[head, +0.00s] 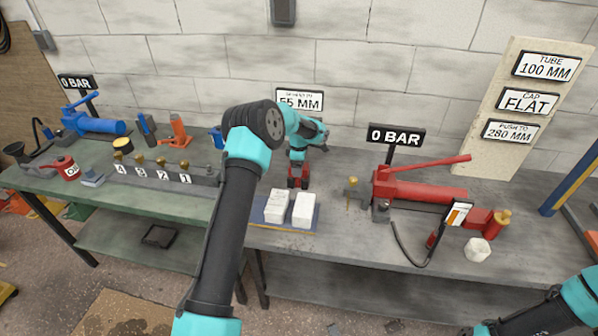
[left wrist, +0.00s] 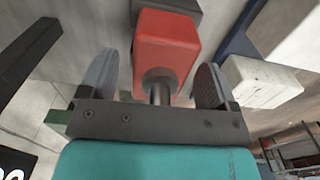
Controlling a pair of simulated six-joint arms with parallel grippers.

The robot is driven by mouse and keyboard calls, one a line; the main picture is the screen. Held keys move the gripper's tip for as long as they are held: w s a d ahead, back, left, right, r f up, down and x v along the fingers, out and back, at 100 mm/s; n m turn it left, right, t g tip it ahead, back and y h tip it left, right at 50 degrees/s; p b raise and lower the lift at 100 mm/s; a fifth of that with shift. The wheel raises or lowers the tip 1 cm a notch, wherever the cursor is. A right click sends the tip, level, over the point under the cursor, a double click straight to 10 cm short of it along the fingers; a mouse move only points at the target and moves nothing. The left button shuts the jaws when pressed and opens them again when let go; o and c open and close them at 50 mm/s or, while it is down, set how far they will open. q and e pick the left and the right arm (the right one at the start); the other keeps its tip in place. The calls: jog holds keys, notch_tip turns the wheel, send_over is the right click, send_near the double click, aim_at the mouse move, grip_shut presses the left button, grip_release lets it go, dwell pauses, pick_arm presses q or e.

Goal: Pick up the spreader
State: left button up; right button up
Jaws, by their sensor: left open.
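The likely spreader is a red block with dark parts (head: 298,170), standing on the bench below a sign whose large line reads 55 MM; the sign's small line is too small to read. In the left wrist view, the red block (left wrist: 168,45) with a short dark rod lies ahead of and between the fingers. My left gripper (left wrist: 157,85) is open, with a finger on each side of the rod and gaps visible.
Two white blocks (head: 290,208) sit on a blue tray (head: 316,222) in front of the red block. A red hand pump (head: 425,190) with a hose stands to the right. A blue pump (head: 95,124) and numbered fittings (head: 160,177) are on the left bench.

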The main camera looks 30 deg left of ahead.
pick_arm(q)
jog(key=shift+c, duration=0.4)
grip_shut()
dwell(0.7)
